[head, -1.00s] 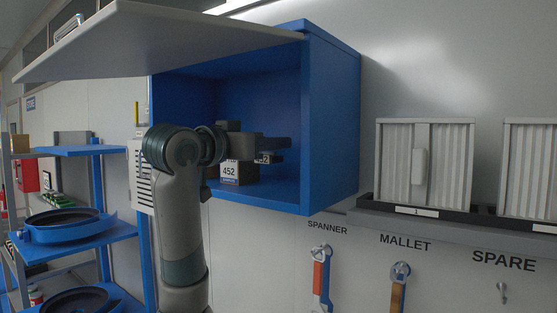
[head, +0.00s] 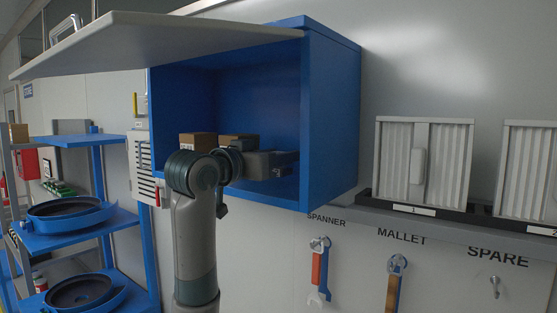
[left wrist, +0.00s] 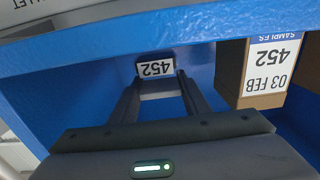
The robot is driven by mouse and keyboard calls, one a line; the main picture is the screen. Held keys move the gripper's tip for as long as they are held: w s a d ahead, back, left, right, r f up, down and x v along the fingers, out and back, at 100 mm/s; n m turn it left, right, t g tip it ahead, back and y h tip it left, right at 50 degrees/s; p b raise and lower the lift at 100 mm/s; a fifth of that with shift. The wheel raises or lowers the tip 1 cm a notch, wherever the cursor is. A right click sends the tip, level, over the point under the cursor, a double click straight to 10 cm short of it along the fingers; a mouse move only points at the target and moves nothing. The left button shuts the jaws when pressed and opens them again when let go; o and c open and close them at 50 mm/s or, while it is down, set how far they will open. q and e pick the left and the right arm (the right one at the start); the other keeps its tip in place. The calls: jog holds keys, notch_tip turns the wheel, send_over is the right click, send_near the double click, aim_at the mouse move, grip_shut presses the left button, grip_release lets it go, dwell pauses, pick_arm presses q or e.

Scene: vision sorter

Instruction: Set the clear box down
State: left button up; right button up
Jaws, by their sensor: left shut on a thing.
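The clear box (left wrist: 156,70) shows in the left wrist view mainly as a white label reading 452, upside down, between my fingertips. Its see-through walls are hard to make out. My left gripper (left wrist: 158,82) is shut on it. In the head view my left gripper (head: 284,165) reaches into the open blue cabinet (head: 333,130), towards its right side, low over the cabinet floor. The box cannot be made out clearly there. I cannot tell whether it touches the floor. My right gripper is not in view.
Two brown boxes (head: 197,142) (head: 238,139) stand in the cabinet left of and behind my gripper; one with a 452 label (left wrist: 268,75) shows in the left wrist view. The raised grey door (head: 150,42) overhangs the cabinet. Its right wall is close to my fingers.

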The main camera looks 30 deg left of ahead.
pick_arm(q)
jog(key=shift+f+p, duration=0.35)
jog(key=shift+f, duration=0.45)
jog(key=shift+f, duration=0.2)
jog(key=o, duration=1)
jog(key=shift+o, duration=0.2)
jog(key=shift+r, duration=0.1)
